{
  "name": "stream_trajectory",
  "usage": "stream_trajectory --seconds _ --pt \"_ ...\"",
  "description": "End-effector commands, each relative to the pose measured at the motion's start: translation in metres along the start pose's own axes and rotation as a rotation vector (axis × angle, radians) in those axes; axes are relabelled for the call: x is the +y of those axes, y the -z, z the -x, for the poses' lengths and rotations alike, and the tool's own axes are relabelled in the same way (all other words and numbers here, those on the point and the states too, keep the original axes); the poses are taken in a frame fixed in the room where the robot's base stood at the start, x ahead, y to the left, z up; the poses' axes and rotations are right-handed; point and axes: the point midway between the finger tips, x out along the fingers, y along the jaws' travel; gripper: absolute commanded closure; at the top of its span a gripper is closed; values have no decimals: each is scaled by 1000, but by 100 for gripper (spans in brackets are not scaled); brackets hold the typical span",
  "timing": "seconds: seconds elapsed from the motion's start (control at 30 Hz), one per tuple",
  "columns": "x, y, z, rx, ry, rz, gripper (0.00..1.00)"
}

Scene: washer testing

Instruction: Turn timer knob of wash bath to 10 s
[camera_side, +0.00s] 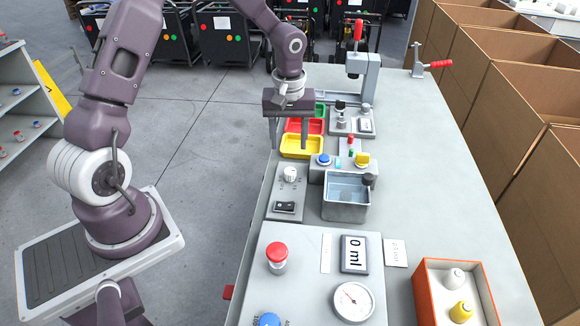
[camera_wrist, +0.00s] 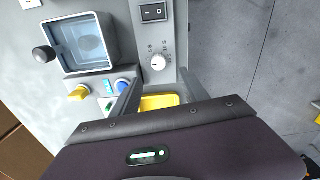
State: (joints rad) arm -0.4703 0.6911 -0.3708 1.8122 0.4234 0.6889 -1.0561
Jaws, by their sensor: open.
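The timer knob (camera_side: 291,174) is a small white dial on a grey panel beside the wash bath (camera_side: 345,205), a metal tank of water. In the wrist view, the knob (camera_wrist: 158,62) has small printed marks around its upper side; they are too small to read. The wash bath (camera_wrist: 82,42) is to its left there. My gripper (camera_side: 289,146) is open and empty, pointing down above and behind the knob in the side view. In the wrist view, my gripper's fingers (camera_wrist: 149,73) reach up toward the knob, apparently without touching it.
A black rocker switch (camera_side: 285,207) shares the knob's panel. Yellow (camera_side: 301,153), red and green trays lie behind. A blue button (camera_side: 323,159) and a yellow knob (camera_side: 362,158) stand on the unit behind the bath.

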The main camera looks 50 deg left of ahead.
Motion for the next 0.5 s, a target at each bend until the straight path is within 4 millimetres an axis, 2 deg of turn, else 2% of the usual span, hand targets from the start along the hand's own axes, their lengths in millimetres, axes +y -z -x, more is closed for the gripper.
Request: stream_trajectory --seconds 0.03,0.5 --pt "1 3 -14 -23 -2 35 48" --pt "3 2 -92 -44 -3 75 48"
